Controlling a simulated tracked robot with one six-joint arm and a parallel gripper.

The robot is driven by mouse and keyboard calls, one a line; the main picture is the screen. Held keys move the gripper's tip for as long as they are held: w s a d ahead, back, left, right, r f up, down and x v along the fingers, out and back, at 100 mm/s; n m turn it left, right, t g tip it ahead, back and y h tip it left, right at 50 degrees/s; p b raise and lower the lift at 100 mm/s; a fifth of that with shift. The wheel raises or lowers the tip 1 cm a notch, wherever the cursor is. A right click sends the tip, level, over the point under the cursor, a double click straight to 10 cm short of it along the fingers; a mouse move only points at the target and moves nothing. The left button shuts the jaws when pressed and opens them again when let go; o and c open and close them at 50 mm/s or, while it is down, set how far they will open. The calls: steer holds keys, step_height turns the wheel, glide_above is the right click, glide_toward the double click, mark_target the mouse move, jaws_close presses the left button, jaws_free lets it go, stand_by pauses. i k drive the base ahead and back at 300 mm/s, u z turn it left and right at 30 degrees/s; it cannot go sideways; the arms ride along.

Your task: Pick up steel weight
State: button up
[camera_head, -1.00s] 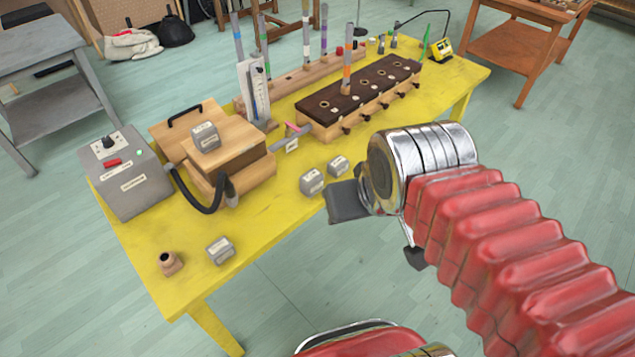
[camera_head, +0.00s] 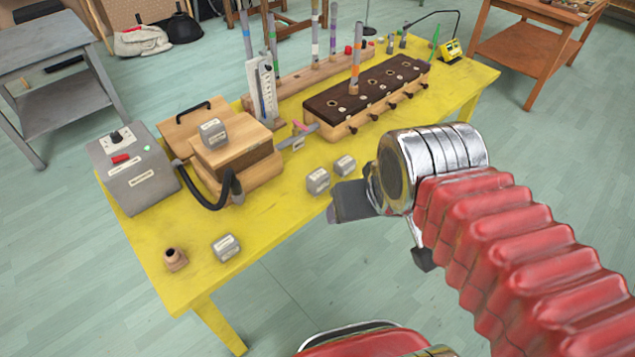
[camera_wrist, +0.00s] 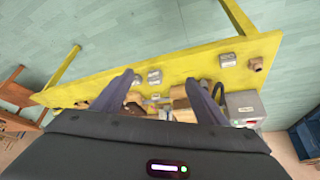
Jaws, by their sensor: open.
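Several grey steel weights with pale labels are in the head view. One weight (camera_head: 227,247) lies alone near the table's front left. Two more, a left one (camera_head: 318,180) and a right one (camera_head: 345,165), sit close together near the front edge. Another weight (camera_head: 213,132) rests on the wooden bellows box (camera_head: 232,155). The wrist view shows a lone weight (camera_wrist: 228,60) and a close pair (camera_wrist: 147,78). My gripper (camera_wrist: 165,82) is open and empty, with its two dark fingers apart.
The yellow table (camera_head: 285,220) carries a grey control box (camera_head: 135,168) with a black hose, a small wooden fitting (camera_head: 175,259), and a dark-topped wooden block (camera_head: 365,95) with upright tubes. A grey side table (camera_head: 50,70) and a brown one (camera_head: 530,45) stand behind.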

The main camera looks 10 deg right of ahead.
mark_target(318, 181)
steer(key=u, duration=0.65)
steer(key=k, duration=0.65)
steer(key=u, duration=0.25)
steer(key=i, duration=1)
